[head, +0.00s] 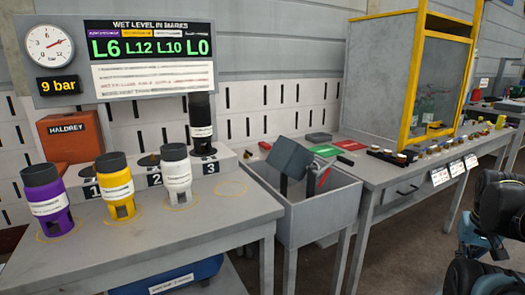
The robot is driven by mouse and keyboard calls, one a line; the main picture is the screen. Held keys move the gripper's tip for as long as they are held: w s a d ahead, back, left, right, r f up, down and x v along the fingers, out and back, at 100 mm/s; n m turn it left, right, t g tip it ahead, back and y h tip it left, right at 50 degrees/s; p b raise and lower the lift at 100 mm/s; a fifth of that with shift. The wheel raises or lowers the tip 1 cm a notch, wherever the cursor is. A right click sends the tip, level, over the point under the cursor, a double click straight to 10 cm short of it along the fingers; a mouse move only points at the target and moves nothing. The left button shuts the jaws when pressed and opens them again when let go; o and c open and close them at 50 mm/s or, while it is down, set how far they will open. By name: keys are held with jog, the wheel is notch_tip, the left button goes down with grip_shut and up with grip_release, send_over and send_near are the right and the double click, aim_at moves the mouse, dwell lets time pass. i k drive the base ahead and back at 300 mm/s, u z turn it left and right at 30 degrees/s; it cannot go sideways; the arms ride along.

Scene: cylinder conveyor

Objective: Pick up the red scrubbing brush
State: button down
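A thin red piece (324,177) stands tilted in the grey open-topped bin at the centre, beside a dark grey block (289,157). It may be the red scrubbing brush, but it is too small to tell. Part of it is hidden inside the bin. My black and blue arm parts show at the right edge, well apart from the bin. I can make out no gripper fingertips.
Purple (45,200), yellow (115,184) and white (177,175) cylinders with black caps stand on the left table (215,225). The grey bin (318,213) sits between the tables. The right table holds a yellow-framed cabinet (410,80) and small parts. Floor is clear before it.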

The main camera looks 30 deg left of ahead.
aim_at(264, 147)
jog(key=u, duration=0.2)
jog(key=k, duration=0.1)
jog(key=u, duration=1.2)
